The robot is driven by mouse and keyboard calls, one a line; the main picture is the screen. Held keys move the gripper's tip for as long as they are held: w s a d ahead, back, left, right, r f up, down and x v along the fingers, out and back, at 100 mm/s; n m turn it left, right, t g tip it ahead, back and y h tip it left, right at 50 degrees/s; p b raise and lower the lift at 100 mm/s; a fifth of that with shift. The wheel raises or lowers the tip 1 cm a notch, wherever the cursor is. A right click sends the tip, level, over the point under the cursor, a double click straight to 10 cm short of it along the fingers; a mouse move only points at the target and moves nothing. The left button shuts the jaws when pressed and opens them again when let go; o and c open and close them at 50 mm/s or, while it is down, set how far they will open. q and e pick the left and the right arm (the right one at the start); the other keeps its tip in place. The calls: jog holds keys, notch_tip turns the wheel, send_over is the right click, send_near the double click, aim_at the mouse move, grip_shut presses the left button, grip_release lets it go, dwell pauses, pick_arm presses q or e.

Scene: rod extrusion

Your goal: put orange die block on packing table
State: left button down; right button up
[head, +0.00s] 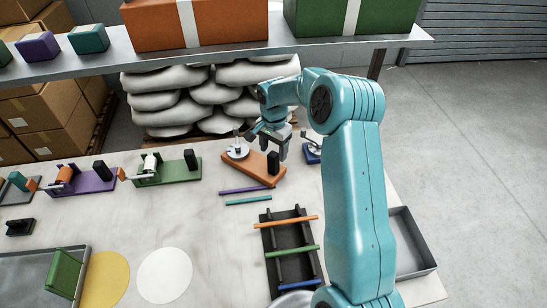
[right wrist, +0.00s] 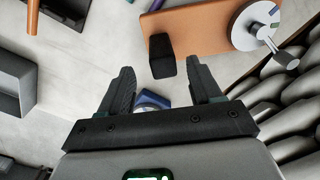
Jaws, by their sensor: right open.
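An orange board (head: 252,167) lies on the pale packing table (head: 205,222), with a grey disc and crank (head: 237,152) at its left end and a black upright block (head: 273,162) at its right end. My right gripper (head: 272,140) is above this board. In the right wrist view its jaws (right wrist: 162,78) are open and empty, with the black block (right wrist: 162,56) beyond the fingertips and the orange board (right wrist: 200,28) behind. I cannot tell which orange thing is the die block. My left gripper is not in view.
Purple (head: 90,181) and green (head: 165,171) boards stand at the left. A dark rack (head: 287,240) holds coloured rods. Purple (head: 37,46) and teal (head: 89,38) blocks sit on the shelf above.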

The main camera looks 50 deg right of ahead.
notch_tip(320, 180, up, 4)
jog(key=shift+f, duration=0.25)
jog(key=shift+s, duration=0.15)
dwell(0.4)
